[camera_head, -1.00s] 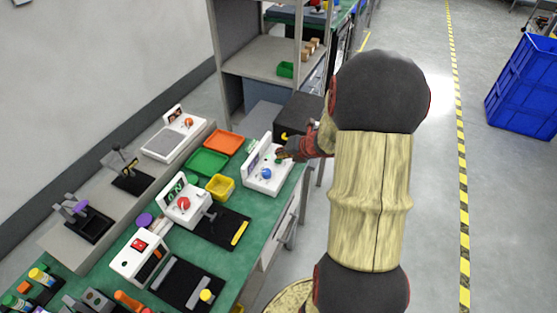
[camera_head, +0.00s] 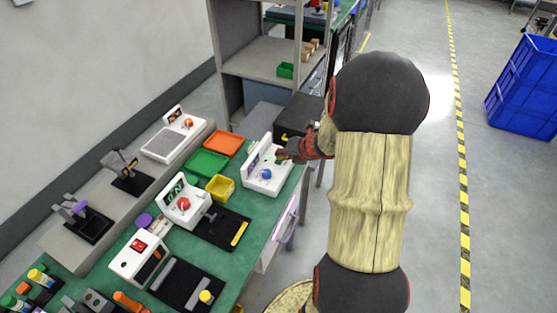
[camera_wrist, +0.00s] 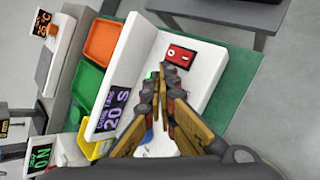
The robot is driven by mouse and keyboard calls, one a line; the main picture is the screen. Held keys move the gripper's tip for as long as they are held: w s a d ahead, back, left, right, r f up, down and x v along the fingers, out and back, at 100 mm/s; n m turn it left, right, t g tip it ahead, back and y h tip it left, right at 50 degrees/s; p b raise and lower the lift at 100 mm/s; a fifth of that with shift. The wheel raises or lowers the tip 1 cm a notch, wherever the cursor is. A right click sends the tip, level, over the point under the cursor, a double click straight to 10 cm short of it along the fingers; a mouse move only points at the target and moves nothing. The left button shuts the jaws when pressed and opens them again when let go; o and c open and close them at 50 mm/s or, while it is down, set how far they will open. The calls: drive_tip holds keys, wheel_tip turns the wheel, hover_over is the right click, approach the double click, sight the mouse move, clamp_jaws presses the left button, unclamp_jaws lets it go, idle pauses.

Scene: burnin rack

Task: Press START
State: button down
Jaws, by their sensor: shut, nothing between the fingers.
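A white device (camera_head: 256,176) with an upright display panel stands at the far right end of the green bench. In the wrist view the device (camera_wrist: 200,84) shows "CURE TIME 20 S" on its display (camera_wrist: 114,108). A small green button (camera_wrist: 152,75) lies just beyond my fingertips and is partly hidden by them. A blue knob (camera_head: 265,174) sits nearer the front, mostly hidden in the wrist view. My gripper (camera_wrist: 160,84) is shut and empty, its tips over the device top beside the green button. I cannot tell whether they touch it. No START label is readable.
A red switch box (camera_wrist: 181,55) sits on the same device, close to my fingers. Orange (camera_head: 224,143) and green (camera_head: 208,163) trays and a yellow bin (camera_head: 220,187) are to the left. A black box (camera_head: 297,118) stands behind.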

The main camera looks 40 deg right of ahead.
drive_tip(key=shift+r+p, duration=0.8)
drive_tip(key=shift+r, duration=0.05)
wheel_tip(320, 180, up, 5)
drive_tip(key=p, duration=0.5)
idle(0.6)
